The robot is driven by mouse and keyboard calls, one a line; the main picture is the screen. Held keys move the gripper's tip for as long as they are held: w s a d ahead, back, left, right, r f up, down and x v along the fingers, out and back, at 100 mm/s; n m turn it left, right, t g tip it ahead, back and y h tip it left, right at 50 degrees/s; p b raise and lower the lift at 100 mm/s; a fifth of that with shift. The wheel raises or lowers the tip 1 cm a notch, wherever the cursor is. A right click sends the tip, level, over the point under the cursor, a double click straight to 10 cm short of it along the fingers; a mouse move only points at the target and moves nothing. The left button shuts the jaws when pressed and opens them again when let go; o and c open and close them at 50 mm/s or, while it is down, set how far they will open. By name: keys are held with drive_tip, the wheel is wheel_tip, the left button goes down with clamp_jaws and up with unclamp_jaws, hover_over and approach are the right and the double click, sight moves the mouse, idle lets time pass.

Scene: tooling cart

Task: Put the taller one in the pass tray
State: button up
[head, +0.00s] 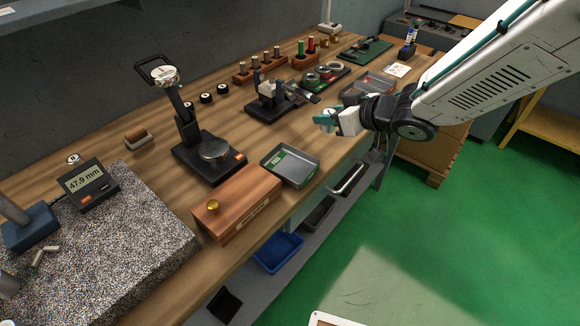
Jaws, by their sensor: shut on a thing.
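My gripper (325,119) is at the upper right, with teal fingers, held in the air over the front edge of the bench. It is shut on a small part, mostly hidden by the fingers; its shape and height cannot be told. A grey tray with a green label (290,167) is on the bench, below and left of my gripper, and looks empty. A second grey tray with a reddish label (368,88) is behind my gripper.
A wooden box with a brass knob (237,204) stands left of the green-labelled tray. A black stand with a round metal plate (210,155) is behind it. A clamp fixture (275,100) and racks of coloured cylinders (304,54) stand farther back. A drawer handle (350,178) projects at the front.

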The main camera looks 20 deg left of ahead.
drive_tip(key=s+a+r+n+g+y, duration=0.1)
drive_tip(key=s+a+r+n+g, duration=0.25)
drive_tip(key=s+a, duration=0.4)
hover_over(292, 168)
drive_tip(key=shift+g, duration=0.25)
drive_tip(key=f, duration=0.5)
drive_tip(key=shift+a+f, duration=0.3)
drive_tip(key=shift+f, duration=2.3)
drive_tip(key=shift+f, duration=0.15)
drive_tip(key=o, duration=0.7)
drive_tip(key=shift+o, duration=0.2)
drive_tip(key=shift+d+r, duration=0.25)
drive_tip(key=shift+r, duration=0.05)
drive_tip(key=v, duration=1.1)
drive_tip(key=shift+s+d, duration=0.15)
drive_tip(key=shift+d, duration=0.15)
